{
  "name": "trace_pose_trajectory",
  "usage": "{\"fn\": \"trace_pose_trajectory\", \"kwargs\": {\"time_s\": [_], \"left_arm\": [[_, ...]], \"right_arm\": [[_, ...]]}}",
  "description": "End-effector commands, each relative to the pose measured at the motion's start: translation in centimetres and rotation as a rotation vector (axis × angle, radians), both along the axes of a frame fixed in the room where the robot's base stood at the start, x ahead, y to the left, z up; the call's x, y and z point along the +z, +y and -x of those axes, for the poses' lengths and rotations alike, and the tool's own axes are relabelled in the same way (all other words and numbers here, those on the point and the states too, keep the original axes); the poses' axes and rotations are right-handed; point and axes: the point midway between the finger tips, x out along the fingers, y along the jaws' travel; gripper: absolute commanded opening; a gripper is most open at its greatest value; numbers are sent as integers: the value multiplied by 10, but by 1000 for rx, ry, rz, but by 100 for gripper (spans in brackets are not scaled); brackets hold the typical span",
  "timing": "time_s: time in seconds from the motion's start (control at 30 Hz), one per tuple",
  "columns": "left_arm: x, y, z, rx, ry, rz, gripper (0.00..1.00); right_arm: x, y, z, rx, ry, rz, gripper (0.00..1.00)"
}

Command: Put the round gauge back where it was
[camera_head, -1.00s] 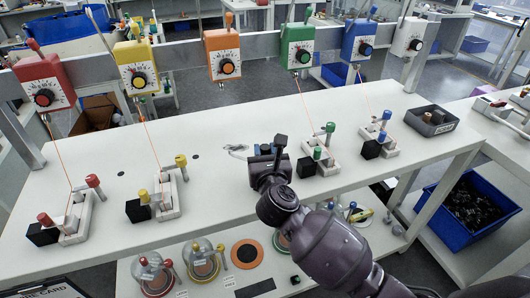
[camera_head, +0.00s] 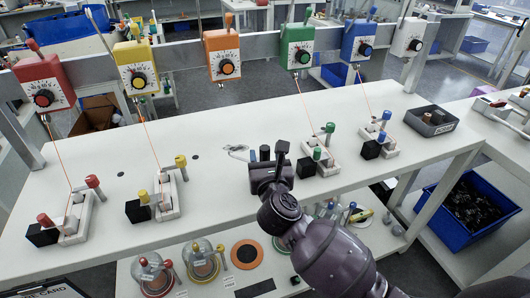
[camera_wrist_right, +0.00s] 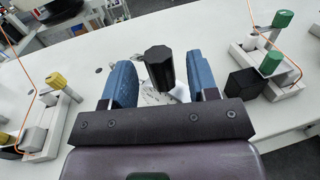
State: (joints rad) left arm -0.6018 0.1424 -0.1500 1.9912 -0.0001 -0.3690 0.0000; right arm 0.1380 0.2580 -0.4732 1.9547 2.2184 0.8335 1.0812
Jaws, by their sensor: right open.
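Round dial gauges sit on coloured boxes along the rail: red (camera_head: 43,97), yellow (camera_head: 138,80), orange (camera_head: 228,67), green (camera_head: 303,56), blue (camera_head: 366,49) and white (camera_head: 415,45). I cannot tell which round thing is the task's gauge. My right gripper (camera_head: 267,154) is over the front middle of the white table. In the right wrist view its blue fingers (camera_wrist_right: 160,85) are open. A black faceted cylinder (camera_wrist_right: 158,62) shows between them, with gaps on both sides. My left gripper is not in view.
Clamp blocks with wires stand on the table (camera_head: 225,195), including yellow (camera_head: 165,200) and green (camera_head: 318,160) ones. A grey tray (camera_head: 430,120) is at the right. Below are domed round items (camera_head: 203,260) and an orange ring (camera_head: 246,253). The table behind my gripper is mostly clear.

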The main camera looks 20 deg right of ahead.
Motion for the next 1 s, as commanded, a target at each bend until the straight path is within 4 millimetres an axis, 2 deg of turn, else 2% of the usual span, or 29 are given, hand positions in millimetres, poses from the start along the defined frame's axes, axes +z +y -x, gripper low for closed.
{"fn": "trace_pose_trajectory", "kwargs": {"time_s": [0.3,0.5,0.7,0.87,1.0], "left_arm": [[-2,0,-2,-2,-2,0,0],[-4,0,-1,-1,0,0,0],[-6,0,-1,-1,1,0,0],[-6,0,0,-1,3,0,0],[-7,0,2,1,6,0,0]], "right_arm": [[-1,10,61,0,1,-3,54],[-1,14,87,0,1,-1,54],[0,16,98,0,0,-1,54],[0,16,100,-1,-2,3,54],[2,9,101,-16,-33,104,54]]}}
